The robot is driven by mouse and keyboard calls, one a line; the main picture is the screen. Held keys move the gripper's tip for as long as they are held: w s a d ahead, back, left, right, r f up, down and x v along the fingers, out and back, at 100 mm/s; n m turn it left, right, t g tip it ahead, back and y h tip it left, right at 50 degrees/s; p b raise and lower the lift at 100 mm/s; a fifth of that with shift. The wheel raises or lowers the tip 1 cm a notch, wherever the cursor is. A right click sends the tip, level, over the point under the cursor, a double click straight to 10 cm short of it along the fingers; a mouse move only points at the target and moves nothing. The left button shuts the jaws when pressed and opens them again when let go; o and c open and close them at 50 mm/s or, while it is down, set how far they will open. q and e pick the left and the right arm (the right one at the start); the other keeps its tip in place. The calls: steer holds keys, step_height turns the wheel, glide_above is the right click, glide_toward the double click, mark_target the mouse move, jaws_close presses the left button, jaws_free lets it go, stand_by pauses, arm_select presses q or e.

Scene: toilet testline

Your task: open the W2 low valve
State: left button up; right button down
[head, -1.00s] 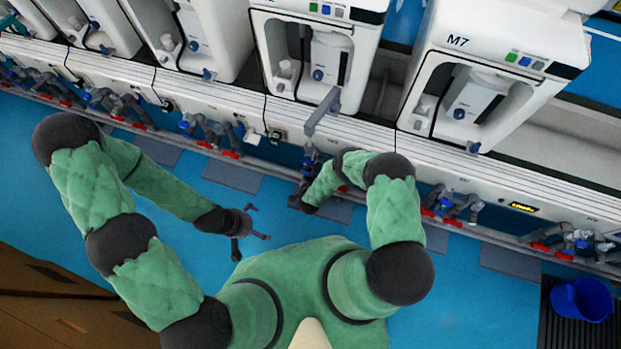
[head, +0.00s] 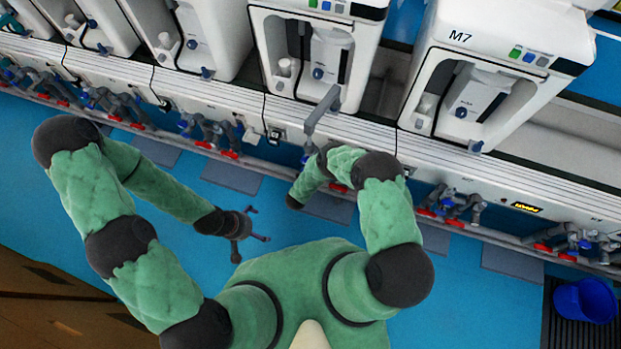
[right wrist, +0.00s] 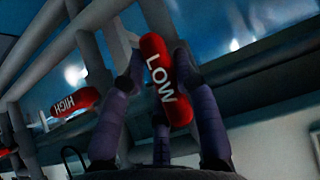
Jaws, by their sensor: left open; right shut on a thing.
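The LOW valve handle (right wrist: 163,82) is red with white lettering and shows in the right wrist view. My right gripper (right wrist: 160,75) has its fingers on both sides of that handle and is shut on it. In the head view the right gripper is hidden behind my own right arm, at the pipe row below a white machine. My left gripper (head: 248,225) is open and empty above the blue floor, apart from the pipes. The W2 label cannot be read in these views.
A red HIGH handle (right wrist: 76,103) sits beside the LOW one. Grey pipes with red-handled valves (head: 450,204) run along the bench front. A machine marked M7 (head: 490,60) stands above. A blue bucket (head: 585,300) stands at the lower right. The blue floor near my left gripper is clear.

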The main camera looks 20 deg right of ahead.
steer(key=c, duration=0.9)
jaws_free()
steer(key=shift+c, duration=0.2)
steer(key=v, duration=1.2)
steer(key=shift+w, duration=0.1)
